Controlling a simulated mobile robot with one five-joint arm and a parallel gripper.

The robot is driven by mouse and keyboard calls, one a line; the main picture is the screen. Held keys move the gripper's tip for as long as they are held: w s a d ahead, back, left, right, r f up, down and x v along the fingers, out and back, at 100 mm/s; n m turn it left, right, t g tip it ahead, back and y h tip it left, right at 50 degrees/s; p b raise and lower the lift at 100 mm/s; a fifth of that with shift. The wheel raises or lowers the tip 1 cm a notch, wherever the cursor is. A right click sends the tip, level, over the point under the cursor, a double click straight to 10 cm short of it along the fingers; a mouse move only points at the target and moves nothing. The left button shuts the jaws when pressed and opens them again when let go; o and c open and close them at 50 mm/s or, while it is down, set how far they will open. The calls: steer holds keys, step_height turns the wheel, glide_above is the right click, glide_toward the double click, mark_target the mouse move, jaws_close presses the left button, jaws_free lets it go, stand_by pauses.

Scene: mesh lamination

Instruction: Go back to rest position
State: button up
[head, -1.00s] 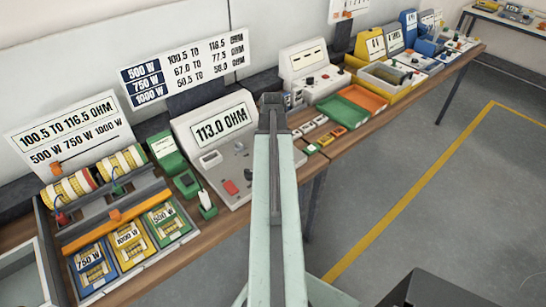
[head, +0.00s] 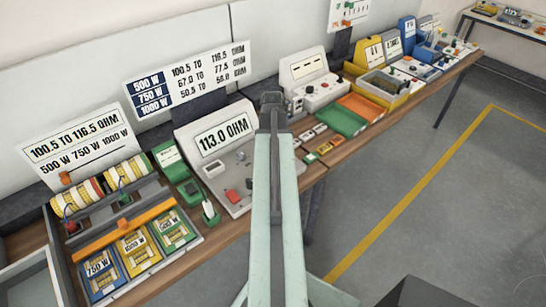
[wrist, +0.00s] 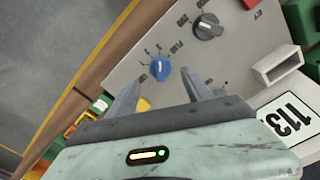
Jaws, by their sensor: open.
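My gripper shows in the wrist view (wrist: 168,100) with its two fingers apart and nothing between them. Beyond the fingers lies the sloped grey panel of the meter (wrist: 235,55), with a blue knob (wrist: 161,69) and a dark knob (wrist: 207,27). In the head view my arm reaches straight ahead, and the end of it (head: 272,100) stands in front of the bench, just right of the meter (head: 214,150) reading 113.0 OHM. The fingers are too small to make out there.
The wooden bench (head: 320,172) runs along the wall. A sorting tray (head: 190,247) with blue, yellow and green compartments stands at left. Green (head: 342,120) and orange (head: 364,106) trays lie right of my arm. The grey floor (head: 440,190) at right is open.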

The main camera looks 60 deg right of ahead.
step_height(320, 180, up, 2)
steer(key=shift+r+p, duration=0.25)
steer(key=shift+p, duration=0.3)
steer(key=shift+f, duration=0.1)
steer(key=shift+f, duration=0.1)
